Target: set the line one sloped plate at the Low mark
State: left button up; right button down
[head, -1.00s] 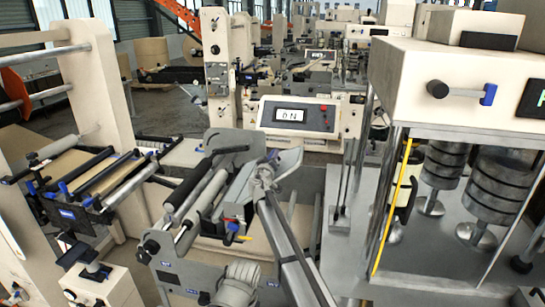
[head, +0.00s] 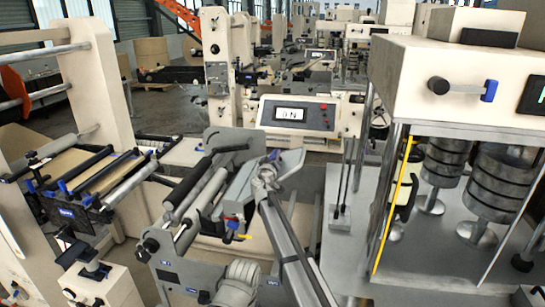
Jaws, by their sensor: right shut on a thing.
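The sloped plate (head: 238,188) is a grey tilted panel on the near machine in the middle of the head view, right of its rollers. My right gripper (head: 268,172), on the arm rising from the bottom, is at the plate's right edge and shut on it. The fingers are small, and the exact contact is hard to see. Below the plate is a small fitting (head: 233,225) with blue, red and yellow parts. I cannot make out a Low mark or any scale. My left gripper is not in view.
A black roller (head: 187,188) and a pale roller (head: 207,193) lie left of the plate. A control panel (head: 297,115) with a lit display stands behind. A weight-stack frame with a yellow bar (head: 392,205) is to the right.

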jog(key=shift+s+d+f+b, duration=0.25)
jog(key=shift+d+f+b, duration=0.35)
jog(key=shift+f, duration=0.35)
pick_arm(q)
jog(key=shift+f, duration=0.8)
pick_arm(e)
jog(key=shift+r, duration=0.15)
jog(key=c, duration=0.7)
grip_release()
jog(key=v, duration=0.8)
jog(key=shift+w, duration=0.1)
